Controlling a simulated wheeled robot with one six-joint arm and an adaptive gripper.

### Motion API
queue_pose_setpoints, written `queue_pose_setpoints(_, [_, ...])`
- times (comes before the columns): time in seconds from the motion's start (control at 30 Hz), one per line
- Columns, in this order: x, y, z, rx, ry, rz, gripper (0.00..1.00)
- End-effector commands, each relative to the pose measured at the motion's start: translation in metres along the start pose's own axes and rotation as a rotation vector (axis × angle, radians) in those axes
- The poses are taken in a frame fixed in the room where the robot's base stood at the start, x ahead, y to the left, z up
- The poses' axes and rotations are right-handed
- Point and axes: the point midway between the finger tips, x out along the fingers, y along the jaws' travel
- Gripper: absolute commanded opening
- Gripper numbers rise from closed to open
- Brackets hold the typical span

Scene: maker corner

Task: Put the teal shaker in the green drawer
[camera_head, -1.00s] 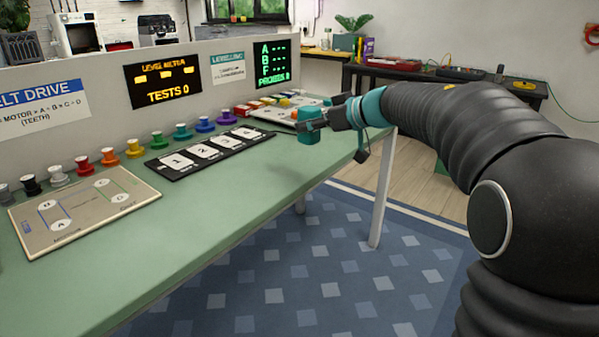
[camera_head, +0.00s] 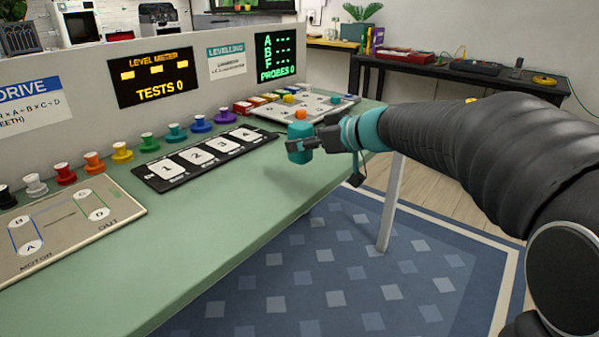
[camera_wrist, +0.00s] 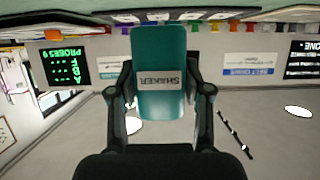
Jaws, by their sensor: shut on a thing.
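No green drawer can be made out in either view.
The green bench (camera_head: 215,220) carries a numbered black strip (camera_head: 204,158), a belt-drive board (camera_head: 60,234), a row of coloured knobs and a pale board (camera_head: 345,102) at its far end. A dark table (camera_head: 440,72) stands behind. Blue carpet (camera_head: 350,270) is clear at right.

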Motion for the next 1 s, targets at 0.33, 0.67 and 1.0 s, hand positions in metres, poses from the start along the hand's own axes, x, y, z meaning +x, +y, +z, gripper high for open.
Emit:
queue_pose_setpoints(0.33, [-0.002, -0.031, 0.023, -0.002, 0.000, -0.003, 0.12])
queue_pose_setpoints(0.67, [0.013, -0.031, 0.059, 0.000, -0.001, -0.003, 0.12])
queue_pose_setpoints(1.0, [0.014, -0.031, 0.060, -0.002, -0.001, -0.003, 0.12])
